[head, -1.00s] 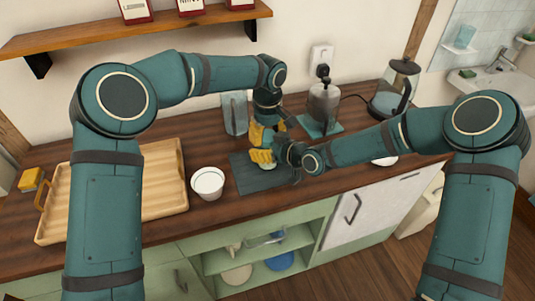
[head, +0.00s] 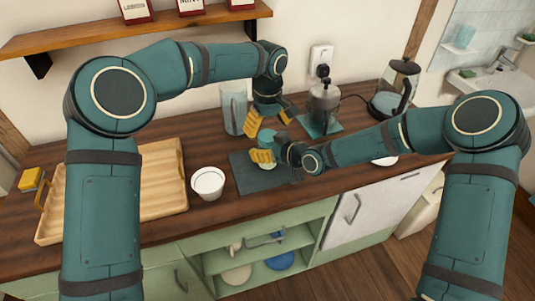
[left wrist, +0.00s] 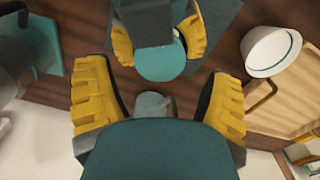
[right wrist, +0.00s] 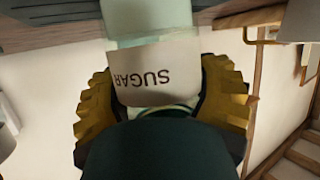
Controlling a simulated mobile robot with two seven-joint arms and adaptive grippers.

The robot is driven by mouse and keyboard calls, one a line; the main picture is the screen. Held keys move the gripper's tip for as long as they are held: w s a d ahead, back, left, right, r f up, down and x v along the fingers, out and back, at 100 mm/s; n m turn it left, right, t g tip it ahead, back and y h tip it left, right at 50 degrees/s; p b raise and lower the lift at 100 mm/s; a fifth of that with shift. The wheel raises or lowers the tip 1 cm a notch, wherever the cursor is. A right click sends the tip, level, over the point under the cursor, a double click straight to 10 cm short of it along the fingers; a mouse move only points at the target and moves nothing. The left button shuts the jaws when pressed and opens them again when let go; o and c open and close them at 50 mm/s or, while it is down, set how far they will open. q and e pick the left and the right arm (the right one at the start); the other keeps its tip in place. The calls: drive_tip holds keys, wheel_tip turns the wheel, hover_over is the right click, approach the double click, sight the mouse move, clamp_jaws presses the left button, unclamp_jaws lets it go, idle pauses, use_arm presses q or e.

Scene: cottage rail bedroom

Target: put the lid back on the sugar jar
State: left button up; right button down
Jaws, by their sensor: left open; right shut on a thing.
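The sugar jar (head: 267,166) stands at the dark mat (head: 247,181); its SUGAR label shows upside down in the right wrist view (right wrist: 152,75). My right gripper (head: 272,157) is shut around the jar. The teal lid (head: 267,135) is on top of the jar; from above it is a round disc in the left wrist view (left wrist: 160,60), between the right gripper's yellow fingers. I cannot tell whether it is fully seated. My left gripper (head: 271,117) is open and empty above the lid, apart from it.
A white cup (head: 207,184) and a wooden tray (head: 165,190) stand left of the mat. A clear pitcher (head: 233,110) is behind, close to my left gripper. A grinder-like appliance (head: 323,105) and a glass press (head: 394,92) stand at the back right.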

sight(268, 135)
use_arm(q)
drive_tip(key=shift+r, duration=0.65)
drive_tip(key=shift+o, duration=0.3)
drive_tip(key=shift+r, duration=0.1)
drive_tip(key=r+n, duration=0.1)
drive_tip(key=n, duration=0.2)
drive_tip(key=shift+d+r, duration=0.1)
drive_tip(key=shift+r, duration=0.1)
drive_tip(key=r+n, duration=0.2)
drive_tip(key=n, duration=0.1)
drive_tip(key=shift+f, duration=0.1)
drive_tip(key=shift+f, duration=4)
